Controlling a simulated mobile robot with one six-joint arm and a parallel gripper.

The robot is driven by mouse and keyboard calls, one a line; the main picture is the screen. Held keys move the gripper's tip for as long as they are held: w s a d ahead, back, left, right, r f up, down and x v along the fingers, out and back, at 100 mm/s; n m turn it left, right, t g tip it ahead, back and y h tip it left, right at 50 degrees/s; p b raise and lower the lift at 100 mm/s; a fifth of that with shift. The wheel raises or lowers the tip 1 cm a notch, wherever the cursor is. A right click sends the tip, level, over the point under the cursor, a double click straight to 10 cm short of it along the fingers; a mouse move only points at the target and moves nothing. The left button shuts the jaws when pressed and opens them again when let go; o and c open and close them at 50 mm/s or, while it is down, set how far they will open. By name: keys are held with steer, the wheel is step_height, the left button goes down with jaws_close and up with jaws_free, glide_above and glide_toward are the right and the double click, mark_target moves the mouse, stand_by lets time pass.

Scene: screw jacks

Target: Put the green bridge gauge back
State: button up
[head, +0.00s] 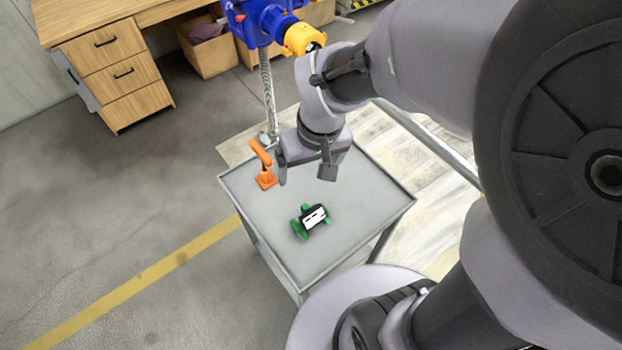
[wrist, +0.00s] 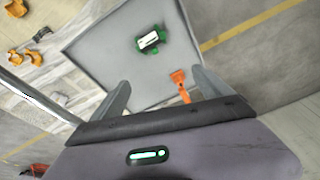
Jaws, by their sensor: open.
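The green bridge gauge (head: 310,219), green with a black body and a white label, lies on the grey table (head: 350,235) near its front middle. It also shows in the wrist view (wrist: 152,40), beyond my fingertips. My gripper (head: 306,172) is open and empty above the back part of the table, pointing down and apart from the gauge.
An orange tool (head: 264,168) stands on the table's back left, close to my left finger; it shows in the wrist view (wrist: 181,84). A blue and yellow machine (head: 265,20) with a screw column stands behind. A wooden drawer desk (head: 110,65) is at the back left.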

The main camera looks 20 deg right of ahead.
steer(key=s+a+r+m+t, duration=0.1)
steer(key=s+r+m, duration=0.1)
steer(key=s+r, duration=0.3)
steer(key=s+a+r+m+t+y, duration=0.1)
steer(key=s+r+m+t, duration=0.1)
steer(key=s+r, duration=0.3)
steer(key=shift+s+a+r+m+t, duration=0.15)
steer(key=shift+a+r+m+t, duration=0.2)
steer(key=shift+r, duration=0.3)
